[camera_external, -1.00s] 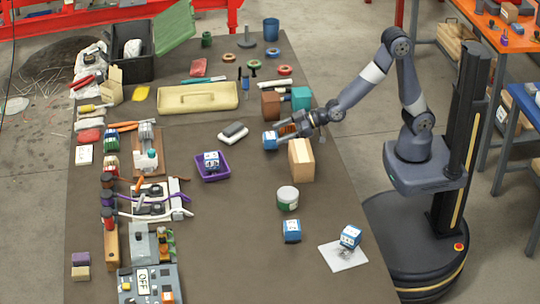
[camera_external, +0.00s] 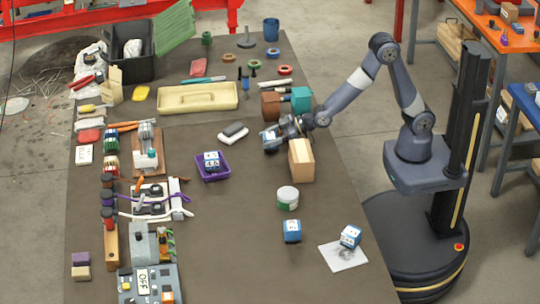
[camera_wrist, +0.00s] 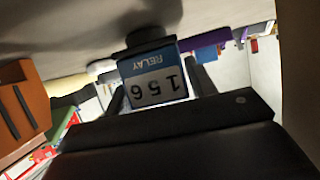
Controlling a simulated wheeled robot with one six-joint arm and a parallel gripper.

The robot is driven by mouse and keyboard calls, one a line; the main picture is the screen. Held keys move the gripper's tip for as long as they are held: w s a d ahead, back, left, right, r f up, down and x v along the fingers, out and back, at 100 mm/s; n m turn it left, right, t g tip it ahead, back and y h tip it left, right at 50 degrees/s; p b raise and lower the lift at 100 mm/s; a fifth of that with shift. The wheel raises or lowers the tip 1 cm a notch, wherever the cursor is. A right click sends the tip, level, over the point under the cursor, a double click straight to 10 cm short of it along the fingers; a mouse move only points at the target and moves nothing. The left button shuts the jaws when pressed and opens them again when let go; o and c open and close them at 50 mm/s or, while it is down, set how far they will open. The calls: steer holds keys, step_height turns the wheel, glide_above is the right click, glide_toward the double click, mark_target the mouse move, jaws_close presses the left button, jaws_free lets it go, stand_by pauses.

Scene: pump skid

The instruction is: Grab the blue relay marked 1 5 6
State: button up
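In the external view my gripper (camera_external: 276,136) is low over the table, left of a wooden block, and largely covers this relay (camera_external: 269,145). Other blue relays stand in a purple tray (camera_external: 211,162), on the bare table (camera_external: 291,230) and on a white sheet (camera_external: 350,236); their numbers are too small to read.
The light wooden block (camera_external: 301,160) stands close to my gripper on the right. A brown and teal pump (camera_external: 298,100) is just behind. A white tub (camera_external: 287,198) stands nearer the front. The table middle (camera_external: 240,215) is clear.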

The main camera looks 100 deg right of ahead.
steer(key=c, duration=0.7)
